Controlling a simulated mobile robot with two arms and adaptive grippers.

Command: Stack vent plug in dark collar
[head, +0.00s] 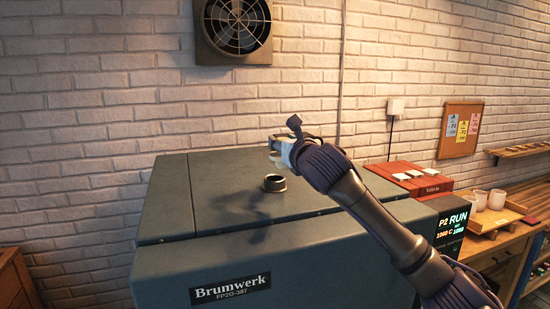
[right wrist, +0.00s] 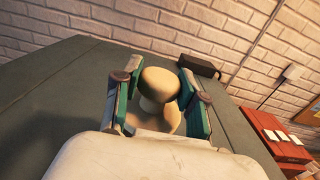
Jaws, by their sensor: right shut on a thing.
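The dark collar (head: 274,184) is a short round ring standing on the top of the grey kiln (head: 190,205) in the head view. My right gripper (head: 276,149) is above the kiln top, slightly above and beyond the collar in the picture, with a gap showing between them. The plug is mostly hidden by the gripper in the head view. I cannot make out the collar's opening in the wrist view. My left gripper is not in view.
A brick wall with a fan (head: 234,30) stands behind the kiln.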

